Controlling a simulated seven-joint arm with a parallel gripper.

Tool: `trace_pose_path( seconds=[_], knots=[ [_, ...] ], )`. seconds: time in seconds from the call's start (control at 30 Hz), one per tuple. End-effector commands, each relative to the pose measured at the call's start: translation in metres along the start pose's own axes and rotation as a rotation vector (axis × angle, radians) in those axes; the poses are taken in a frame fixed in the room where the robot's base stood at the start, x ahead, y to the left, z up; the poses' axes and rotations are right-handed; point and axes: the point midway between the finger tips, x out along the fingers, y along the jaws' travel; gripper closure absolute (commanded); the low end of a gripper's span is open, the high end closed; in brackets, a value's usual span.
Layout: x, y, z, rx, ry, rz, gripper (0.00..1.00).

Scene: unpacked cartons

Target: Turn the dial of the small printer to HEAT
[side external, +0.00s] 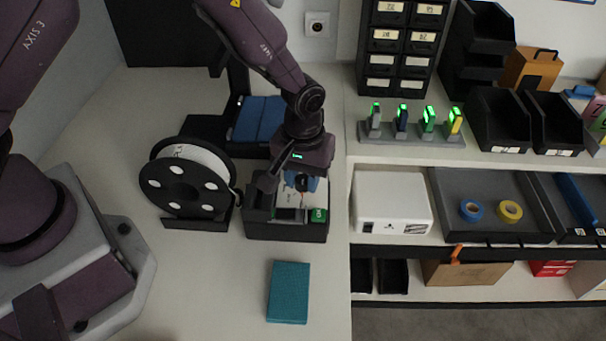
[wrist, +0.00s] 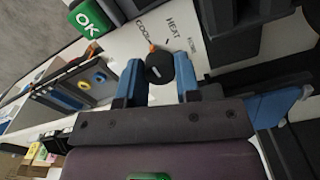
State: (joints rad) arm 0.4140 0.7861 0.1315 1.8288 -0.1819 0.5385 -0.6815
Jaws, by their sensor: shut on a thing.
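The small printer (side external: 288,232) is a dark box with a light top panel, beside the filament spool in the side view. My gripper (side external: 302,184) points down over that panel. In the wrist view its blue fingers (wrist: 159,78) are shut on the black dial (wrist: 159,66), one on each side. The dial's orange mark (wrist: 151,47) points toward the COOL label (wrist: 143,30). A second label (wrist: 174,28), reading like NEXT or HEAT, lies right of COOL, and a smaller one is farther right. The green OK button (wrist: 89,18) is at the upper left.
The black filament spool (side external: 187,178) stands close left of the printer. A teal box (side external: 288,292) lies in front. A blue item (side external: 258,119) on a dark stand is behind. A white box (side external: 392,202) sits on the shelf to the right.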

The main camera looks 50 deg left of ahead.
Motion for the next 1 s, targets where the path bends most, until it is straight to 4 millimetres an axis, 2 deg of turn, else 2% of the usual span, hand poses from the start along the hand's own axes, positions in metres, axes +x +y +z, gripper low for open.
trace_pose_path(
  seconds=[0.27,1.0],
  knots=[
    [-0.0006,-0.0001,-0.0004,0.099,0.0,0.001,0.93],
    [-0.0011,0.0003,-0.0005,0.661,0.001,0.001,0.93]
  ],
)
